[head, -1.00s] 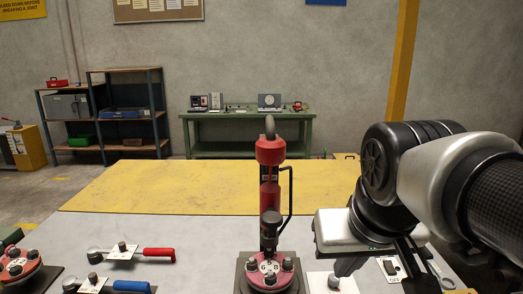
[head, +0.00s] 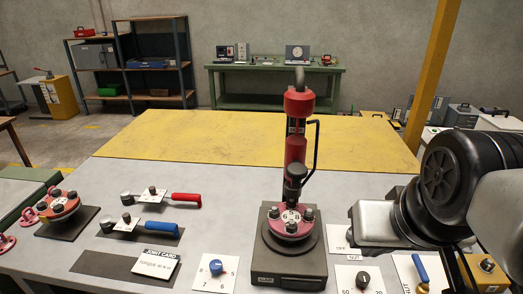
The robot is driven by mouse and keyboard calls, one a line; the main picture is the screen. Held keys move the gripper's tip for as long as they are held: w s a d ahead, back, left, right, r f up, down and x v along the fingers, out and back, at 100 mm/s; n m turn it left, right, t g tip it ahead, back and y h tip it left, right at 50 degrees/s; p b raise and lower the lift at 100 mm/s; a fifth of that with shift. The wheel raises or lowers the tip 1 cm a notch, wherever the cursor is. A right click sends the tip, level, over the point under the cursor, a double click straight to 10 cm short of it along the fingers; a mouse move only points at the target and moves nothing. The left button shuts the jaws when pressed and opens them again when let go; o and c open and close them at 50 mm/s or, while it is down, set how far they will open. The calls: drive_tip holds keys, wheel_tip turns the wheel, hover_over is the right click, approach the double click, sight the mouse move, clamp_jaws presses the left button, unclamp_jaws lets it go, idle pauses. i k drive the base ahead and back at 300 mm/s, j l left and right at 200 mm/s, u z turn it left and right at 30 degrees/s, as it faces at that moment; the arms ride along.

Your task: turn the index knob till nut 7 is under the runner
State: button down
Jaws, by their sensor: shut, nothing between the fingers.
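The index knob (head: 216,267) is a small blue knob on a white numbered card at the front; digits show around it, and its setting is too small to read surely. The runner (head: 296,150) is a red and black upright tool with a side handle. Its dark lower end is over a red flange (head: 283,231) with several dark nuts, on a dark square base (head: 289,271). Digits on the flange are too small to tell which nut is under the runner. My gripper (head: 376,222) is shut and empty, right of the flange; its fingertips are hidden.
A black knob (head: 363,279) on a numbered card and a partly hidden card (head: 340,240) lie near my gripper. Red-handled (head: 186,199) and blue-handled (head: 161,226) tools, a joint card (head: 156,263) and another red flange (head: 60,205) are left. The yellow mat (head: 250,140) behind is clear.

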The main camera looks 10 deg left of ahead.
sight(216, 266)
drive_tip(key=k+j+u, duration=0.1)
drive_tip(key=u, duration=0.4)
drive_tip(key=k+j+u, duration=0.1)
drive_tip(key=u, duration=0.35)
drive_tip(key=i+j+z, duration=0.2)
drive_tip(key=j, duration=0.15)
drive_tip(key=i+j+z, duration=0.25)
drive_tip(key=j, duration=0.15)
drive_tip(key=k+l+z, duration=0.15)
drive_tip(key=z, duration=0.3)
